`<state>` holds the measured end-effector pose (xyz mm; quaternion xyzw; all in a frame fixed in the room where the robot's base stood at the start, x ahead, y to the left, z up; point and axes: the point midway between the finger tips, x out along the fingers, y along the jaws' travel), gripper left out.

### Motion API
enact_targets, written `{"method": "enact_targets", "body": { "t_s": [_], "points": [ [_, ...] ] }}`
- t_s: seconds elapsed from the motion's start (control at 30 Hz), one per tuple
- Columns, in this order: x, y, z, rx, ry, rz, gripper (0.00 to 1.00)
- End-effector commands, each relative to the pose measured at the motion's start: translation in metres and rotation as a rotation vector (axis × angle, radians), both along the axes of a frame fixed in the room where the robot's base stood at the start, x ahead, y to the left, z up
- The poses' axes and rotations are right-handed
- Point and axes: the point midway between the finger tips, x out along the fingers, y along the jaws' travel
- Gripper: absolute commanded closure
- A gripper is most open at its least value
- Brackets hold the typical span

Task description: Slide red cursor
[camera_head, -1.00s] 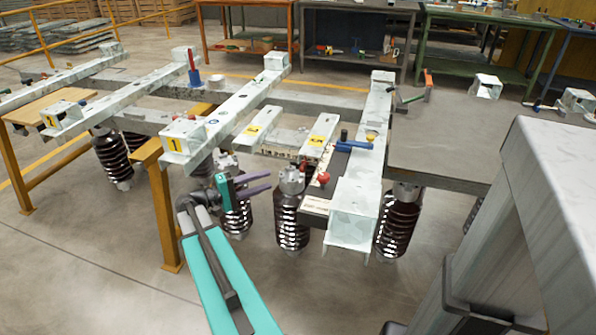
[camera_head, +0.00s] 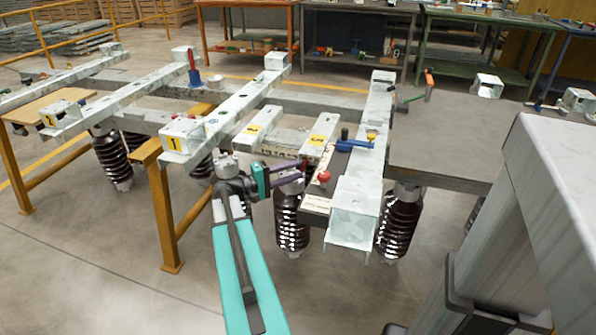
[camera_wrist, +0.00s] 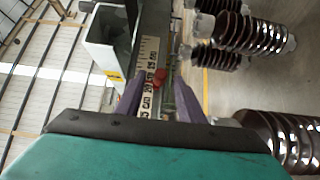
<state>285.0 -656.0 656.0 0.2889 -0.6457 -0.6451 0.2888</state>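The red cursor (camera_wrist: 158,77) shows in the wrist view in front of a pale scale strip with dark numerals (camera_wrist: 149,52). My gripper (camera_wrist: 157,86) has its two purple fingers apart, one on each side of the cursor in that view. I see no clear contact, and the depth between them is hard to judge. In the head view my gripper (camera_head: 299,173) points right, close to the left side of a dark panel (camera_head: 340,162). A small red piece (camera_head: 305,164) shows by the fingertips, partly hidden. A round red knob (camera_head: 323,176) is on the panel.
A pale metal beam (camera_head: 354,205) stands right of the panel, with a blue handle (camera_head: 355,145) above. Brown ribbed insulators (camera_head: 398,225) hang below the frame. A yellow-labelled beam (camera_head: 316,142) lies behind the gripper. Open floor lies in front.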

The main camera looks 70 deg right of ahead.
Motion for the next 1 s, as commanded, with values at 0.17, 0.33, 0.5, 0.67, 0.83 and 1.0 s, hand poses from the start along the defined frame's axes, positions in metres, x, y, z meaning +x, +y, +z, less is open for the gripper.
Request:
{"method": "enact_targets", "body": {
  "t_s": [0.17, 0.33, 0.5, 0.67, 0.83, 1.0],
  "points": [
    [-0.0099, -0.0106, -0.0002, 0.0, 0.0, -0.002, 0.65],
    [-0.0121, -0.0134, -0.0001, 0.0, 0.0, 0.0, 0.65],
    [-0.0122, -0.0134, -0.0001, 0.001, 0.001, 0.0, 0.65],
    [-0.0122, -0.0132, -0.0002, 0.001, 0.001, 0.0, 0.83],
    [-0.0121, -0.0131, -0.0002, 0.001, 0.001, -0.001, 1.0],
    [-0.0121, -0.0134, -0.0003, 0.001, -0.001, -0.001, 1.0]
  ]
}}
